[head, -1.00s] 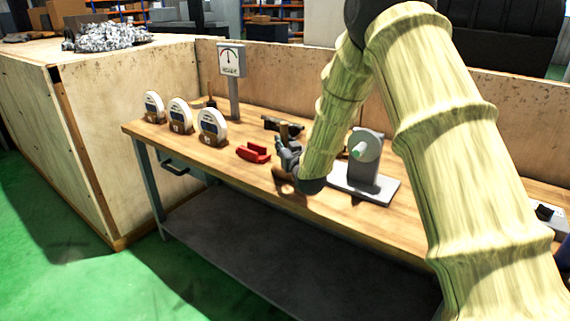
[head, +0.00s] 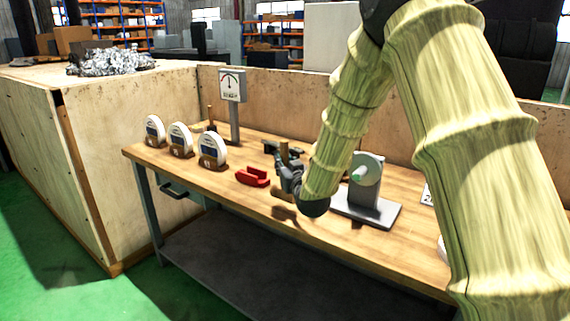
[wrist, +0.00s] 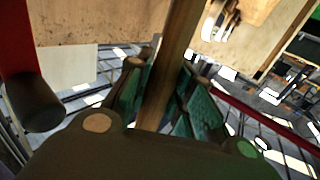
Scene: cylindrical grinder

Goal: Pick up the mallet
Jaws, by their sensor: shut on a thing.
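My gripper (head: 287,172) is shut on the handle of the wooden mallet (head: 284,151) at the middle of the workbench. The handle stands roughly upright, its top above the fingers. The brown head (head: 282,194) appears below my gripper, partly hidden by it. A dark shadow lies apart below the head, so the mallet seems a little above the bench top. In the wrist view, the handle (wrist: 170,70) passes between the green finger pads (wrist: 160,100); the head cannot be made out there.
A red block (head: 252,177) lies left of my gripper on the workbench (head: 235,198). A grey stand with a disc (head: 366,180) is close on the right. Dark parts (head: 270,147) lie behind. Round-faced gauges (head: 212,148) and a dial post (head: 234,115) stand left.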

